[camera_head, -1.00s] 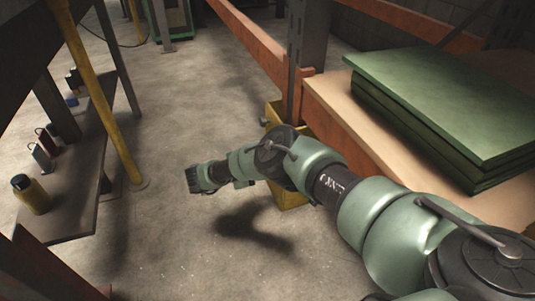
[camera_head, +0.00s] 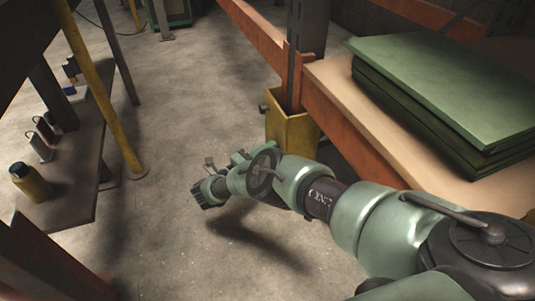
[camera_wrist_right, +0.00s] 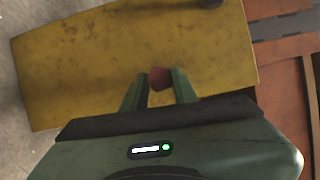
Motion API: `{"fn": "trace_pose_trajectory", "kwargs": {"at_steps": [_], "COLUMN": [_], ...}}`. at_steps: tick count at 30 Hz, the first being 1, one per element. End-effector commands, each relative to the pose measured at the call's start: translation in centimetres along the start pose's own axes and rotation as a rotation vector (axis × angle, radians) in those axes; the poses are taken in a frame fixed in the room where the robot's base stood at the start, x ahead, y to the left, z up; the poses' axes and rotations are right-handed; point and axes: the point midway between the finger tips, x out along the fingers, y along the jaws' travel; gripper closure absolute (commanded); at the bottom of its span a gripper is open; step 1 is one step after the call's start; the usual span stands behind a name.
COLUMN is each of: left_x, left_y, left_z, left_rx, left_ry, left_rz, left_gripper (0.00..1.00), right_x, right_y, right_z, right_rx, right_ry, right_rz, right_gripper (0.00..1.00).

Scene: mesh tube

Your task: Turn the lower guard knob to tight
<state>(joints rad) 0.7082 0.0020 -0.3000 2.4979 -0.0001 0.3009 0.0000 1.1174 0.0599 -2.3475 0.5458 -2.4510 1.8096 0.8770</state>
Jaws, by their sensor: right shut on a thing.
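The yellow guard (camera_head: 291,132) stands at the foot of the rack post in the head view. A small dark knob (camera_head: 263,108) shows on its left edge. Its lower part is hidden behind my right arm. In the right wrist view the guard (camera_wrist_right: 75,60) fills much of the picture. My right gripper (camera_wrist_right: 159,84) is at its face, shut on a small red-brown knob (camera_wrist_right: 159,77) between its two green fingers. I cannot tell how far this knob is turned. In the head view the right fingertips cannot be made out. My left gripper is not in view.
Green boards (camera_head: 450,90) lie stacked on a wooden shelf (camera_head: 345,85) at the right, edged by an orange beam (camera_head: 350,140). The floor between is clear.

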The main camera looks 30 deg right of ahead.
Motion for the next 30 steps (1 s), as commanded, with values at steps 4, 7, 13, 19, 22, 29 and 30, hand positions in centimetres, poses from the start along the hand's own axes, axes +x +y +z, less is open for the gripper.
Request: {"fn": "trace_pose_trajectory", "kwargs": {"at_steps": [4,7,13,19,22,29,30], "left_x": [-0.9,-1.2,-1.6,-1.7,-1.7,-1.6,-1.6], "left_y": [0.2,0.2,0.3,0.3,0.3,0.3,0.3], "left_z": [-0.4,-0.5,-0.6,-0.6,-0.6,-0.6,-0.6], "left_rx": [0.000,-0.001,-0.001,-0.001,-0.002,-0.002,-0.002], "left_ry": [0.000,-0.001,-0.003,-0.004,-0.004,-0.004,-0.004], "left_rz": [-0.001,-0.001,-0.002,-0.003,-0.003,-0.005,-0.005], "left_gripper": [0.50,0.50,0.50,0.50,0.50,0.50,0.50], "right_x": [-0.1,-0.1,-0.1,-0.1,-0.1,-0.1,-0.1], "right_y": [0.4,0.4,0.3,0.3,0.3,0.3,0.3], "right_z": [0.0,0.0,0.0,0.0,0.0,0.0,0.0], "right_rx": [0.081,0.123,0.173,0.189,0.190,0.190,0.190], "right_ry": [-0.001,0.000,-0.001,0.000,0.000,0.000,0.000], "right_rz": [-0.031,-0.049,-0.070,-0.076,-0.077,-0.076,-0.076], "right_gripper": [1.00,1.00,1.00,1.00,1.00,0.69,0.58]}}
